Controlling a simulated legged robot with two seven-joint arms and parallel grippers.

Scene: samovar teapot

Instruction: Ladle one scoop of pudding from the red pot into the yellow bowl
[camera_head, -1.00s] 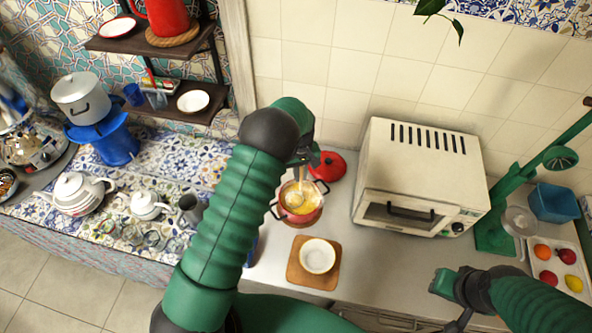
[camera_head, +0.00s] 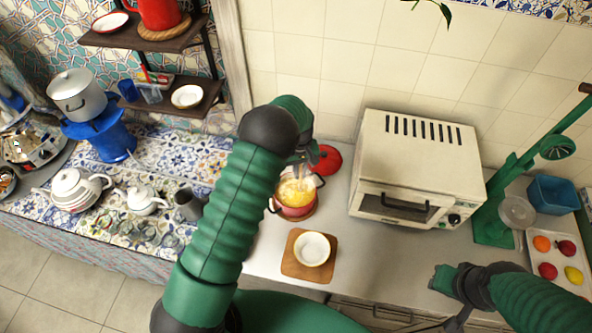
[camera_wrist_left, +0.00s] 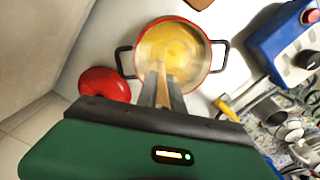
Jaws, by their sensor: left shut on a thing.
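The red pot (camera_head: 294,212) stands on the counter with yellow pudding (camera_head: 297,193) inside; it also shows in the left wrist view (camera_wrist_left: 222,56). My left gripper (camera_head: 302,158) is above the pot, shut on the ladle's handle. In the left wrist view, the gripper (camera_wrist_left: 161,92) points at the pot and the handle runs down into the pudding. The ladle's scoop is blurred and cannot be made out clearly. The bowl (camera_head: 312,249), white inside, sits on a wooden board in front of the pot and looks empty. My right gripper (camera_head: 445,280) is at the lower right, away from these.
The red lid (camera_head: 328,158) lies behind the pot, to the right. A cream toaster oven (camera_head: 417,160) stands right of the pot. A tray of fruit (camera_head: 553,254) is at the far right. Teapots and a grey jug (camera_head: 187,204) stand at left.

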